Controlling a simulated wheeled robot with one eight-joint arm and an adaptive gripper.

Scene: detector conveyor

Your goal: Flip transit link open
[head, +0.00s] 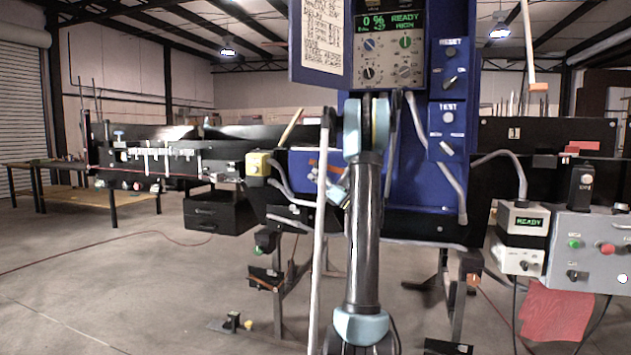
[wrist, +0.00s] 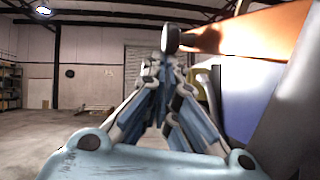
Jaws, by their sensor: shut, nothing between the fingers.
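An orange bar (wrist: 252,32) fills the upper right of the wrist view, with a dark round knob at its left end. I cannot tell for sure that it is the transit link. My gripper (wrist: 163,62) is shut and empty, its fingertips just below the knob; whether they touch it is unclear. In the head view a small orange piece (head: 315,166) shows on the front of the blue cabinet (head: 408,205), left of my arm. My gripper (head: 324,178) is small there, close to the orange piece and partly hidden behind a pale upright rod.
A control panel with a READY display (head: 387,45) is above my arm. RESET and TEST switches (head: 448,115) are to its right. A white READY box (head: 521,238) and a grey button box (head: 590,245) are at right. Bent grey bars stick out around the cabinet.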

